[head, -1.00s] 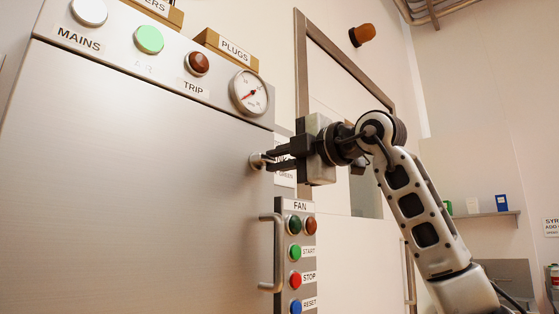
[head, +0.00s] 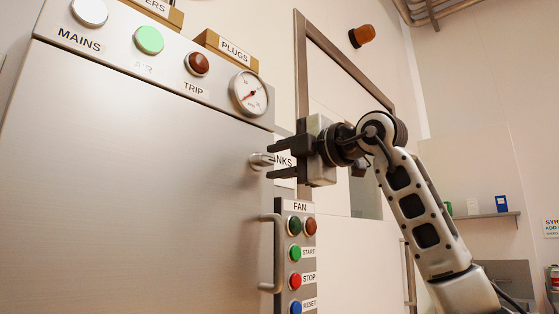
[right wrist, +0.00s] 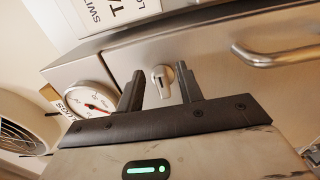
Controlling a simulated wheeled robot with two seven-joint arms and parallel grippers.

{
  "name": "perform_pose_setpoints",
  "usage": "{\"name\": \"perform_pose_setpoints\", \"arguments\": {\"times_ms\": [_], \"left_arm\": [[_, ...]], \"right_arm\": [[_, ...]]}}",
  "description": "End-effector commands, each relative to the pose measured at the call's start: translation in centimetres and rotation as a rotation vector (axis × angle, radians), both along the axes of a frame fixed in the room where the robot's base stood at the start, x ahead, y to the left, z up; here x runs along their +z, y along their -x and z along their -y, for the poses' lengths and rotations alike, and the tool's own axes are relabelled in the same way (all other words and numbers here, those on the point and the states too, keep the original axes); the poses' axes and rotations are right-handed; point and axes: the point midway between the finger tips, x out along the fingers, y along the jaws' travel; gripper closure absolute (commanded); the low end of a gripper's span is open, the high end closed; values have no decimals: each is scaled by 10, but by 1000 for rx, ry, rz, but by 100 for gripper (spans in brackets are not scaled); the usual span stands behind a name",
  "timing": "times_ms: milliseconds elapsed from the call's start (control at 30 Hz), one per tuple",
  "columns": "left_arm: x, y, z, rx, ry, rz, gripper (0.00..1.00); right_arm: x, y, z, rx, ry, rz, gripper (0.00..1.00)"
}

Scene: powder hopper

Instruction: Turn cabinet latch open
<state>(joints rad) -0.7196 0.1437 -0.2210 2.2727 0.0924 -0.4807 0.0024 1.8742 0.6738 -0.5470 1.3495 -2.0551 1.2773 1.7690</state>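The cabinet latch (head: 257,161) is a small metal knob near the upper right edge of the grey cabinet door (head: 140,180). In the right wrist view the latch (right wrist: 162,82) shows as a pale round knob with a bar, between my finger tips. My right gripper (head: 270,161) is open and empty, its fingers above and below the latch line and just to its right. In the right wrist view the fingers (right wrist: 160,76) stand apart, with gaps to the latch. The door looks shut. My left gripper is in neither view.
A bar handle (head: 278,253) sits on the door below the latch. The fan button panel (head: 309,265) stands close to its right. A gauge (head: 249,93) and lamps, including the trip lamp (head: 197,64), line the panel above.

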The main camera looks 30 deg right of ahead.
Motion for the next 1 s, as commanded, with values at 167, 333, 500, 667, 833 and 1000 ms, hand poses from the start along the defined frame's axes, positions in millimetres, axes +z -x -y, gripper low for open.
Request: {"name": "perform_pose_setpoints", "arguments": {"times_ms": [167,333,500,667,833,1000], "left_arm": [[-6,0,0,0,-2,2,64],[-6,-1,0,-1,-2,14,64],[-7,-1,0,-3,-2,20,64],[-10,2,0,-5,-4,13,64],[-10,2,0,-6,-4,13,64],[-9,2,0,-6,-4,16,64]], "right_arm": [[0,23,9,-3,0,6,64],[-1,61,23,-3,0,6,64],[0,100,36,-3,-1,5,64],[0,128,45,-2,-1,4,64],[1,145,51,-1,-2,2,64],[0,149,52,0,-1,0,64]]}}
